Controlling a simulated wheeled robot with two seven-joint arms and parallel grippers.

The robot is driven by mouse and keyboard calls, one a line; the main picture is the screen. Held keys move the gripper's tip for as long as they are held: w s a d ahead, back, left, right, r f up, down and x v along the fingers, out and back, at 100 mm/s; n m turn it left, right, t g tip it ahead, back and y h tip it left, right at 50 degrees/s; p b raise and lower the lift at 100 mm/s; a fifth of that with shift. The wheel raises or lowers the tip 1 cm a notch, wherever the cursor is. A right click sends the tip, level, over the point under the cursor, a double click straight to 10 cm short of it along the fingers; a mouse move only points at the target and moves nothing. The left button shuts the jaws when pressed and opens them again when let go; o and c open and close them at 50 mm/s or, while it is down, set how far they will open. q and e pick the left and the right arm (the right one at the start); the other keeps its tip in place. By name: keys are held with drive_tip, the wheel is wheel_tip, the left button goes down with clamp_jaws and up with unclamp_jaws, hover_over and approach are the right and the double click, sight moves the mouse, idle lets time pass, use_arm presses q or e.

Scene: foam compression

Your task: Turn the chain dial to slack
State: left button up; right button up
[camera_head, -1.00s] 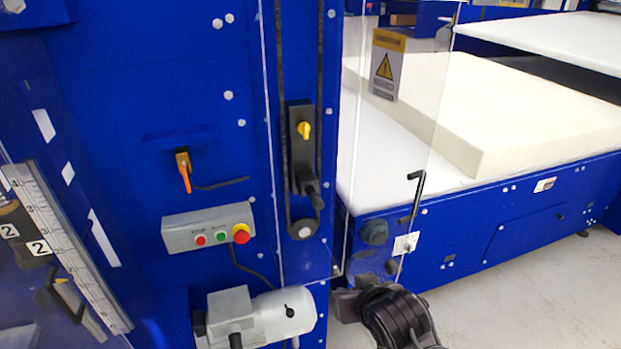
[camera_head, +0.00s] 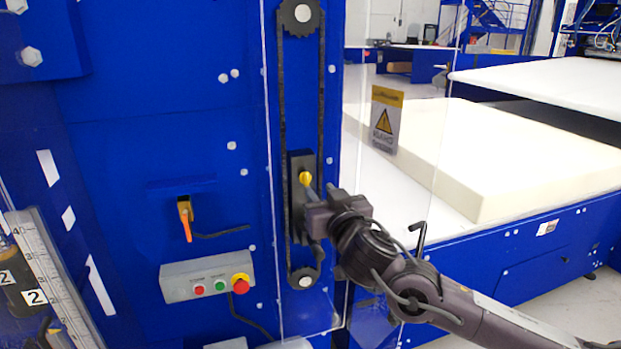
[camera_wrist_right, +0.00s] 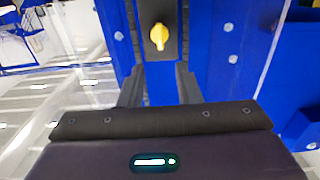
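The yellow chain dial (camera_head: 306,178) sits on a black plate (camera_head: 294,212) between the two runs of the chain (camera_head: 282,110). My right gripper (camera_head: 312,192) is right at the dial's lower right, partly covering the plate. In the right wrist view the dial (camera_wrist_right: 158,36) is just beyond the fingertips of my right gripper (camera_wrist_right: 158,72), roughly centred between them. Those fingers are apart with nothing between them. The dial's knob points about straight down in that view. Any label on the plate is unreadable. My left gripper is not in view.
A clear guard panel with a warning sign (camera_head: 386,120) stands right of the chain. A grey button box (camera_head: 207,276) and an orange-handled switch (camera_head: 185,218) are on the blue wall at left. A foam block (camera_head: 500,160) lies on the white bed at right.

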sight(308, 175)
drive_tip(key=p+x, duration=0.3)
drive_tip(key=x, duration=0.4)
drive_tip(key=shift+w+a, duration=0.1)
drive_tip(key=shift+w, duration=0.1)
clamp_jaws()
